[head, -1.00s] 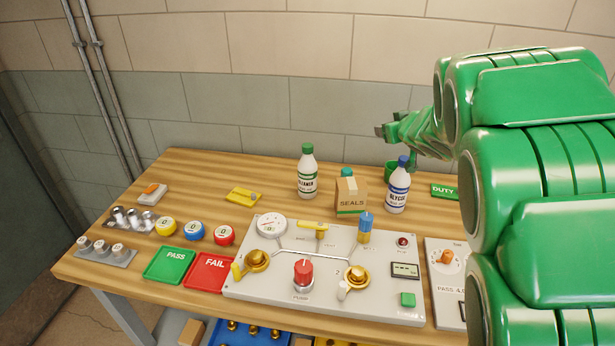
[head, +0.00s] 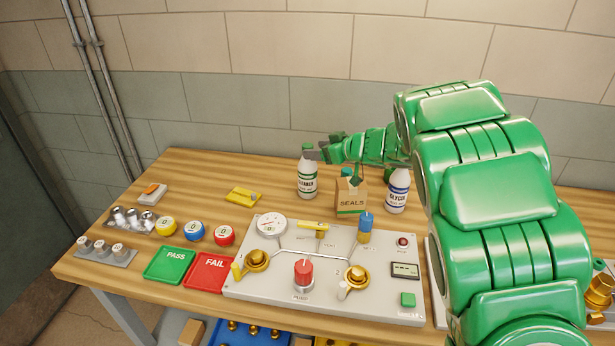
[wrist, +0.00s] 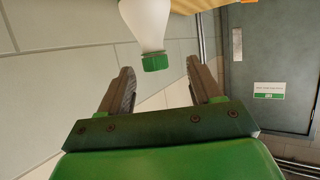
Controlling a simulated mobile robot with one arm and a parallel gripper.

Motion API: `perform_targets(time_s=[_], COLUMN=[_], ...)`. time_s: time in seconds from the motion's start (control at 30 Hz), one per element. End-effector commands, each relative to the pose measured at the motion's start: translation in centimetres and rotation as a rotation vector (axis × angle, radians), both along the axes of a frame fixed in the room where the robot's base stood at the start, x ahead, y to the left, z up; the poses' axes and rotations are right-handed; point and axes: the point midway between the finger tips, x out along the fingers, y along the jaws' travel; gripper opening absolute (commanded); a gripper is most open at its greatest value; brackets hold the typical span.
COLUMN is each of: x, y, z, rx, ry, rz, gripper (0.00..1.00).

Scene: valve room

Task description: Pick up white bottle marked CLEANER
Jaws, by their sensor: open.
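The white bottle marked CLEANER (head: 307,181) stands upright on the wooden table, with a green cap and a green-edged label. In the wrist view the white bottle (wrist: 147,22) hangs in from the top, its green cap lying just beyond and between the fingertips. My gripper (head: 313,150) is at cap height at the bottle's right side, and one finger overlaps the cap in the head view. In the wrist view my gripper (wrist: 160,80) is open, with both fingers apart and nothing between them. Whether a finger touches the cap, I cannot tell.
A SEALS carton (head: 350,195) and a blue-marked GLYCOL bottle (head: 397,190) stand right of the CLEANER bottle, under my arm. A valve panel (head: 330,295) lies in front. A yellow object (head: 243,195) lies to the left, with bare table around it. The wall is behind.

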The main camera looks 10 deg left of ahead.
Motion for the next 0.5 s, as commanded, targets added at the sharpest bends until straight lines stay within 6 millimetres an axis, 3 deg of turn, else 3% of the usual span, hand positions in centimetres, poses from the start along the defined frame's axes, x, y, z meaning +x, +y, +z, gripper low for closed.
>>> perform_targets(time_s=[0.5], x=[2.6], y=[3.3], z=[-1.5], rx=[0.0], ry=[-0.002], rz=[0.002], gripper=[0.64])
